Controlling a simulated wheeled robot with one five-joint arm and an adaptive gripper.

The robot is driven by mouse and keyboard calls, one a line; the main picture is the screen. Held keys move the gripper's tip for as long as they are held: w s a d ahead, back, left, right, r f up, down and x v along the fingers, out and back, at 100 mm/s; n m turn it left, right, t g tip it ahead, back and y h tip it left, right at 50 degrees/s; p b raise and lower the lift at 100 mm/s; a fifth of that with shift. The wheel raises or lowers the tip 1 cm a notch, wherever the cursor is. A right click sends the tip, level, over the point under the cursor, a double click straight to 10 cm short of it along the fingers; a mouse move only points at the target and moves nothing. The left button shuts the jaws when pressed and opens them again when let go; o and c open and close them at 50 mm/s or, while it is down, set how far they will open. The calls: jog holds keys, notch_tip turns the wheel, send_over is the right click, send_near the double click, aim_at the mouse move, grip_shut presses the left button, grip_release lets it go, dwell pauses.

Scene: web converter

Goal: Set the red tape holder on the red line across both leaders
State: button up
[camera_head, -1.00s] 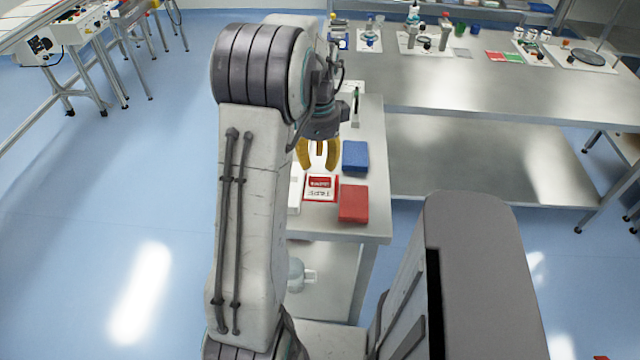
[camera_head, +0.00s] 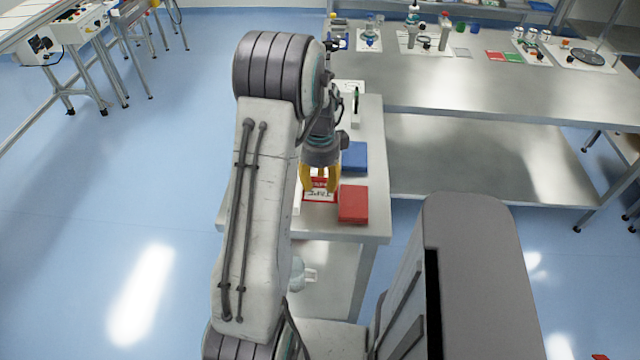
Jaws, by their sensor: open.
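My gripper (camera_head: 320,187) has yellow fingers, spread apart, pointing down over the small steel table. Between and just below the fingers is a red and white item with lettering that looks like "TAPE" (camera_head: 320,197), partly covered by them. I cannot tell whether the fingers touch it. A plain red block (camera_head: 353,204) lies just to its right, near the table's front edge. I cannot tell for certain which of the two is the red tape holder. I cannot make out a red line or the leaders.
A blue block (camera_head: 354,157) lies behind the red block on the small table (camera_head: 371,222). A white item with a dark upright part (camera_head: 355,112) stands farther back. A long steel bench (camera_head: 480,95) behind carries bottles, jars and flat red and green pieces. Blue floor lies open at left.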

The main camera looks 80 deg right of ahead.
jog(key=shift+c, duration=0.2)
grip_shut()
jog(key=shift+r, duration=0.1)
